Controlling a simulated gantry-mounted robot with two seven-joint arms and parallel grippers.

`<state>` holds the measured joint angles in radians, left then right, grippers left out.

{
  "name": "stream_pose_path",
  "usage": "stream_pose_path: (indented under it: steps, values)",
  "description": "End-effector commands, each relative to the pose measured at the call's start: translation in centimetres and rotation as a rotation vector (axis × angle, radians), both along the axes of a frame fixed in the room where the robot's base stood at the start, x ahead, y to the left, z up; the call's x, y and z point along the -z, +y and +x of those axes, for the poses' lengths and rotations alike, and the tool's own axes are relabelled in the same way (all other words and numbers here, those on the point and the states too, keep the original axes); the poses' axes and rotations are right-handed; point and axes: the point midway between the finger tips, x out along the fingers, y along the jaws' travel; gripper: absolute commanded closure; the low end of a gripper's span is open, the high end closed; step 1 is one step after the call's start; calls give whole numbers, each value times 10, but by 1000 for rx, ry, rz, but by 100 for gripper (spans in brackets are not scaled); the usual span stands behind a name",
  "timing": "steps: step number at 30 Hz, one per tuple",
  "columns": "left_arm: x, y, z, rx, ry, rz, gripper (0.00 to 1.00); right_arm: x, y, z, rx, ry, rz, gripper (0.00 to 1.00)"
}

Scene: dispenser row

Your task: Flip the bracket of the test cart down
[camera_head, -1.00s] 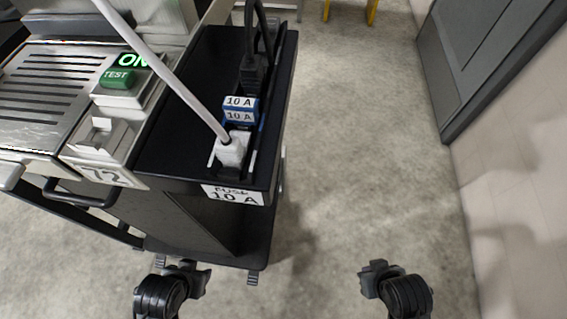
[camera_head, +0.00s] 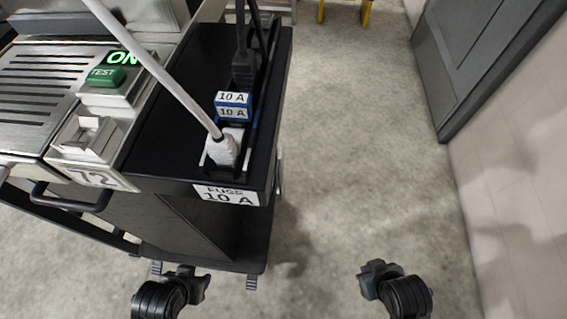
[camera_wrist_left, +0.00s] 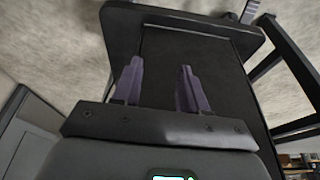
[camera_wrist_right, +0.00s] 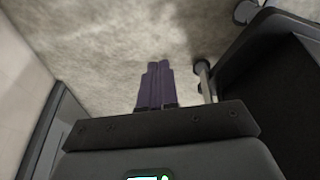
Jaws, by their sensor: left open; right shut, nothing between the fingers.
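The test cart (camera_head: 150,160) is black and stands at left in the head view, with a green TEST button (camera_head: 105,76) under a lit ON sign. A white plug (camera_head: 223,152) with a pale cable sits in its top strip, with light side pieces beside it. I cannot tell for sure whether these are the bracket. My left gripper (camera_wrist_left: 160,72) is open and empty, with the cart's dark lower part behind its fingers in the left wrist view. My right gripper (camera_wrist_right: 156,70) is shut and empty, over bare floor right of the cart. In the head view, both hands are low, apart from the plug.
Blue 10 A fuses (camera_head: 233,106) and a black plug (camera_head: 243,68) sit behind the white plug. A black handle (camera_head: 70,203) juts from the cart's front. The floor (camera_head: 350,150) between is clear.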

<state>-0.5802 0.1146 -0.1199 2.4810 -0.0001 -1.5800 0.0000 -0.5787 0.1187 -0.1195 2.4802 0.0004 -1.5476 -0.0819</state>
Motion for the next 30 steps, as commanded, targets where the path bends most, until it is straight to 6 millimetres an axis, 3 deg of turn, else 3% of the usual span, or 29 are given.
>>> stream_pose_path:
  steps: [5, 16, 23, 30]
  values:
    - [1, 1, 0, 4, 0, 5, 57, -7, 7, 32, -199, -184, -57, 100]
    - [-9, 3, 0, 7, 2, 11, 57, 30, 58, 95, -745, -648, -310, 100]
    - [-34, 2, 0, 6, 2, 9, 57, 40, 101, 114, -1009, -957, -510, 100]
    - [-75, 0, 0, 0, 1, 0, 57, 35, 137, 116, -1177, -1271, -720, 100]
